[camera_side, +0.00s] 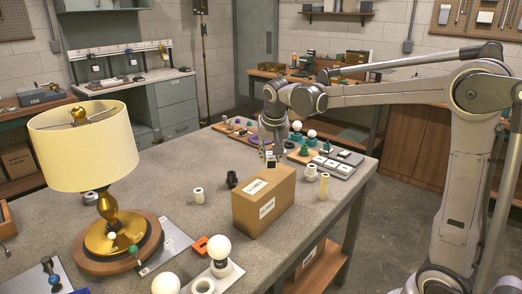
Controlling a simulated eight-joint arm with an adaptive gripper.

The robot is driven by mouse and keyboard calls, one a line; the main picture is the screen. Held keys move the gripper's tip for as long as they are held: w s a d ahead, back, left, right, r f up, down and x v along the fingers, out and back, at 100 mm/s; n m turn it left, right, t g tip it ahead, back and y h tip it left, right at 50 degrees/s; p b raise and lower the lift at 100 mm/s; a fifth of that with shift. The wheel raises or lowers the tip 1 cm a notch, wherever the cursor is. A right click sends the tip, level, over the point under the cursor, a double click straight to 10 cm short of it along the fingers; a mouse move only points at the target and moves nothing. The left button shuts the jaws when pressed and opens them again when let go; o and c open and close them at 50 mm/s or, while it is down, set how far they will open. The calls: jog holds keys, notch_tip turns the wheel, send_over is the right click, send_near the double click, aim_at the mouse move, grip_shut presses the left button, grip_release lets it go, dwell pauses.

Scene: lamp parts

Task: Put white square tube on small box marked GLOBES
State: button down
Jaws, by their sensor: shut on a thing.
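The small cardboard box marked GLOBES (283,198) stands closed on the grey table, with white labels on its top and side. My gripper (271,161) points down just above the far part of the box top. It is shut on a small pale piece, which I take to be the white square tube (270,154); the dark fingers hide most of it. I cannot tell whether the piece touches the box.
A black fitting (231,180) and a short white tube (198,195) stand left of the box. A cream tube (324,186) and a white piece (311,173) stand to its right. A gold lamp (112,215) stands left; a white globe (219,247) is in front.

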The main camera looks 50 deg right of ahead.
aim_at(266, 180)
jog(key=shift+w+a+f, duration=0.4)
jog(key=shift+a, duration=0.05)
jog(key=shift+f, duration=2)
jog(key=shift+f, duration=0.1)
jog(key=c, duration=1.1)
grip_release()
jog(key=shift+o, duration=0.2)
jog(key=v, duration=1.2)
jog(key=s+a+f+n+t+y, duration=0.1)
jog(key=s+a+f+n, duration=0.3)
jog(key=s, duration=0.4)
jog(key=s+a+f+n+t+y, duration=0.2)
jog(key=s+a+f+n+t, duration=0.1)
jog(key=s, duration=0.5)
notch_tip(266, 180, down, 4)
jog(key=shift+a+r+n, duration=0.1)
jog(key=shift+a+n, duration=0.65)
jog(key=shift+n, duration=0.25)
